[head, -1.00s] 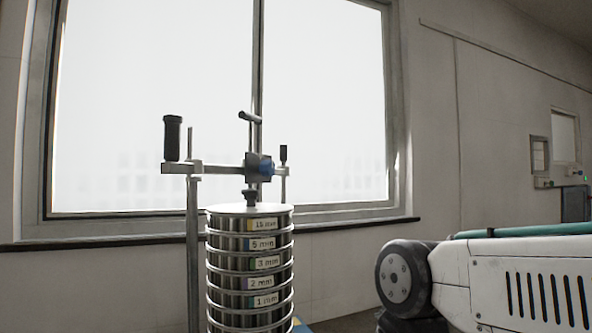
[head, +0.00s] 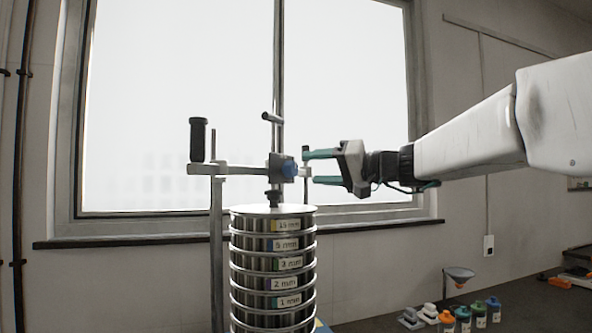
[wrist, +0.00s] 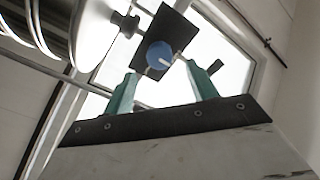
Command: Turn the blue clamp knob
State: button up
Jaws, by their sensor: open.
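The blue clamp knob (head: 289,168) sits on the right side of the dark clamp block (head: 275,166) on the crossbar above the sieve stack (head: 272,268). In the wrist view the round blue knob (wrist: 160,55) with a pale pointer mark faces me. My gripper (head: 307,167) is open, its teal fingers level with the knob and pointing left at it. In the wrist view my gripper (wrist: 160,72) has one finger on each side of the knob, with gaps showing. I cannot tell whether the fingertips reach around it.
A black upright handle (head: 197,139) stands at the crossbar's left end, and a thin rod (head: 305,158) rises close behind my fingers. Several small bottles (head: 463,318) and a funnel (head: 459,274) are on the bench at lower right. A window is behind.

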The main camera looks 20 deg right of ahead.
aim_at(295, 168)
jog(key=x, duration=0.5)
jog(key=shift+c, duration=0.4)
jog(key=c, duration=0.9)
